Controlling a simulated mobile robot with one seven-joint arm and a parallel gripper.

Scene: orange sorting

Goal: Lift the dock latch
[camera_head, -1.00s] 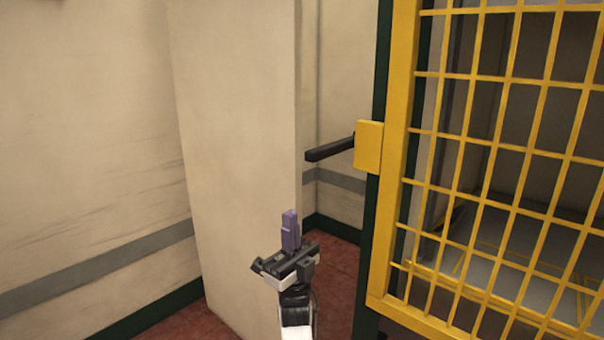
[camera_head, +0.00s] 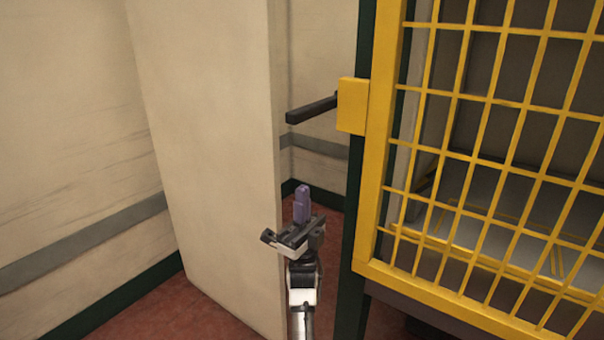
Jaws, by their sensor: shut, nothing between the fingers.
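The dock latch is a black bar handle (camera_head: 311,110) that sticks out to the left from a yellow box (camera_head: 352,106) on the edge of the yellow mesh gate (camera_head: 385,190). The bar tilts slightly, its free end a little lower. My gripper (camera_head: 302,190) is below the handle in the picture, with its purple fingers pointing up and together. It is shut and empty, and apart from the handle. How far it is from the handle in depth I cannot tell.
A beige wall panel (camera_head: 205,150) stands close to the left of my gripper. A dark green post (camera_head: 350,275) runs beside the gate. Red floor (camera_head: 185,312) shows at lower left. Behind the mesh is a grey platform (camera_head: 490,240).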

